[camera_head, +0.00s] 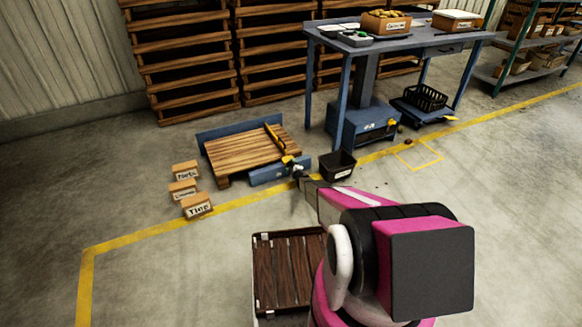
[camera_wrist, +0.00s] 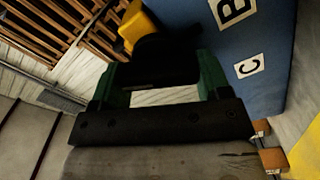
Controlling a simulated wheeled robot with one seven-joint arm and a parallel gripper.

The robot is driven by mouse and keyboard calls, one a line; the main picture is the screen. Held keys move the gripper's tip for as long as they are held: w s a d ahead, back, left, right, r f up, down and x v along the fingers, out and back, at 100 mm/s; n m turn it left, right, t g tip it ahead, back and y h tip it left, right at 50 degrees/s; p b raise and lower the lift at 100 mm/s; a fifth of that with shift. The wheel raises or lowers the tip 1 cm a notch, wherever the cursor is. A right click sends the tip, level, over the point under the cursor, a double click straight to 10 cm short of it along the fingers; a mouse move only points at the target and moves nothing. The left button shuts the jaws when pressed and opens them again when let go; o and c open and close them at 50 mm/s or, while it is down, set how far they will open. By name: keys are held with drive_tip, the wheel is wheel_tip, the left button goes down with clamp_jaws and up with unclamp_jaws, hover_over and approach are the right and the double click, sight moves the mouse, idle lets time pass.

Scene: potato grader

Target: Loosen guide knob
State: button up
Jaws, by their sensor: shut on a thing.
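The guide knob (camera_wrist: 155,58) is a dark, nearly black piece in the wrist view, close below a yellow part (camera_wrist: 136,28). My gripper (camera_wrist: 160,72) has its green-sided fingers on either side of the knob and is shut on it. In the head view my gripper (camera_head: 298,172) is at the front blue rail (camera_head: 269,175) of the wooden pallet. The yellow guide (camera_head: 274,138) lies across the pallet's right side. The knob is too small and covered to make out in the head view. Its turn angle cannot be told.
A blue panel (camera_wrist: 270,90) with labels "B" and "C" fills the wrist view's right side. A black bin (camera_head: 337,166) stands just right of my gripper. Small labelled boxes (camera_head: 184,188) stand left. A blue workbench (camera_head: 390,42) is behind. Floor at left front is clear.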

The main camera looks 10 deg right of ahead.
drive_tip(key=n, duration=0.5)
drive_tip(key=shift+f, duration=0.25)
drive_tip(key=shift+s+n, duration=0.1)
drive_tip(key=shift+n, duration=0.2)
drive_tip(key=o, duration=0.9)
